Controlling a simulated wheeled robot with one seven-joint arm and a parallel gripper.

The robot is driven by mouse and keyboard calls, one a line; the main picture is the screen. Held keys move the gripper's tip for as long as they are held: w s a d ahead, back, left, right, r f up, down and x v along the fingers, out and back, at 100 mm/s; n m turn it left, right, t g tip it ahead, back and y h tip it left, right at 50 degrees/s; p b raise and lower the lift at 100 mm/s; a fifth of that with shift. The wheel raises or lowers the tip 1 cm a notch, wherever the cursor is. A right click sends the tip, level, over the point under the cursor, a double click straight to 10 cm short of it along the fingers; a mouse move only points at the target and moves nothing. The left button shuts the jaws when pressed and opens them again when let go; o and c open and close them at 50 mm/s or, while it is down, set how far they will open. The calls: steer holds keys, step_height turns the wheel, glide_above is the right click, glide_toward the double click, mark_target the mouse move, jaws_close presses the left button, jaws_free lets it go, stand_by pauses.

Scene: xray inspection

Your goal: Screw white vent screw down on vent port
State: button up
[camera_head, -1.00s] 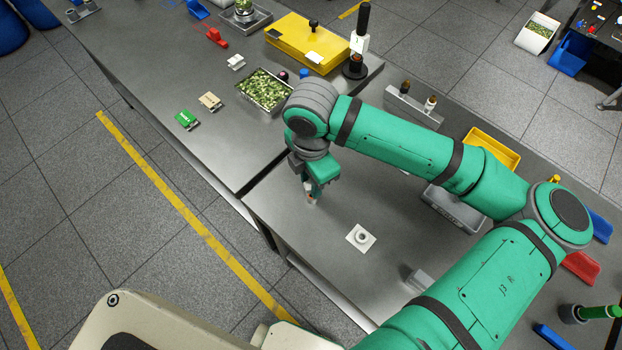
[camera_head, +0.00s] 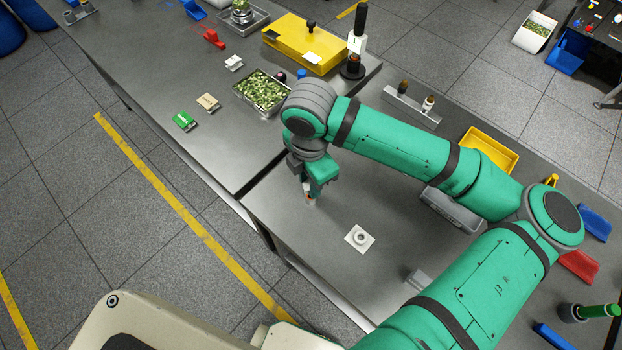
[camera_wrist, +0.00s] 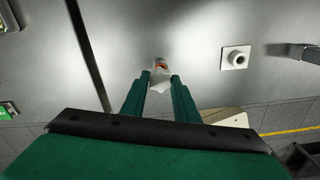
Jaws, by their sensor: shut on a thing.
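The vent port looks like a white square plate with a round raised ring, on the grey table in the head view (camera_head: 360,238). It also shows at the upper right of the wrist view (camera_wrist: 236,58). My gripper (camera_head: 309,197) is above the table, to the upper left of the port and apart from it. In the wrist view its green fingers (camera_wrist: 160,82) are shut on a small white piece with an orange spot, which looks like the white vent screw (camera_wrist: 160,77). The fingers and arm partly hide it, and its thread cannot be made out.
A grey block (camera_head: 418,281) stands to the lower right of the port. A grey bin (camera_head: 450,209) and a yellow bin (camera_head: 489,151) are near my arm. The table around the port is clear.

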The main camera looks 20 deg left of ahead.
steer(key=shift+s+f, duration=0.1)
steer(key=shift+f, duration=0.3)
steer(key=shift+f, duration=0.8)
steer(key=m, duration=0.7)
steer(key=shift+w, duration=0.2)
steer(key=shift+s+f, duration=0.1)
stand_by(0.6)
steer(key=m, duration=0.7)
